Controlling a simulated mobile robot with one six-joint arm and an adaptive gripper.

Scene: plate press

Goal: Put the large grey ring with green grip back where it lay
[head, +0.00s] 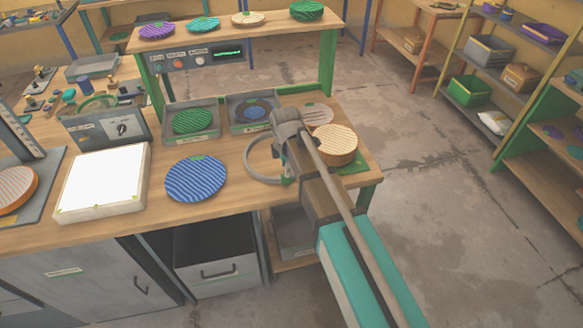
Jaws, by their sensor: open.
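The large grey ring (249,166) is on or just above the wooden bench, left of my arm. Its right side is hidden behind my arm, and its green grip (286,181) shows only in part at the lower right. I cannot tell whether the ring lies fully flat. My gripper (287,150) is open and points down at the ring's right side, close to the grip. My wrist covers most of the fingers, so contact with the ring is not clear.
A blue striped disc (196,179) and a white lit panel (102,181) are left on the bench. Two grey trays (190,136) with discs stand behind. A cream striped round block (335,144) is close right of my arm. A raised shelf (240,32) holds several discs.

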